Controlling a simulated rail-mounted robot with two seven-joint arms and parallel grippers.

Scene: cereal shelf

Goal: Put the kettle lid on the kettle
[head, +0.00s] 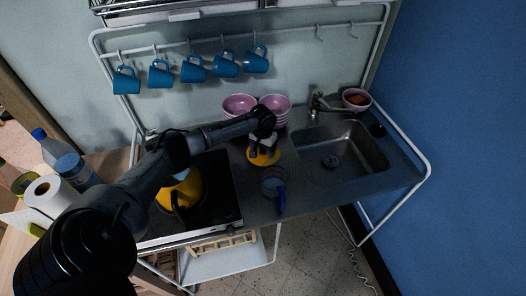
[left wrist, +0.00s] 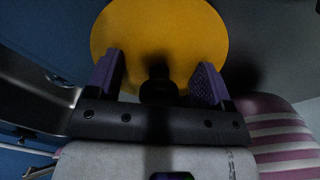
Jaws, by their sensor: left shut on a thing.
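The yellow kettle lid (head: 263,159) is under my left gripper (head: 262,147), above the counter between the cooktop and the sink. In the left wrist view the lid (left wrist: 160,30) is a yellow disc with its black knob (left wrist: 158,88) between the purple finger pads of my left gripper (left wrist: 158,80), which is shut on it. I cannot tell whether the lid touches the counter. The yellow kettle (head: 183,194) stands on the black cooktop (head: 219,209), left of the lid, partly hidden by my left arm. My right gripper is not in view.
Pink bowls (head: 240,104) stand behind the lid, and striped ones show close by in the left wrist view (left wrist: 280,135). The sink (head: 345,150) is at right. Bottles and a paper roll (head: 48,192) are at left.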

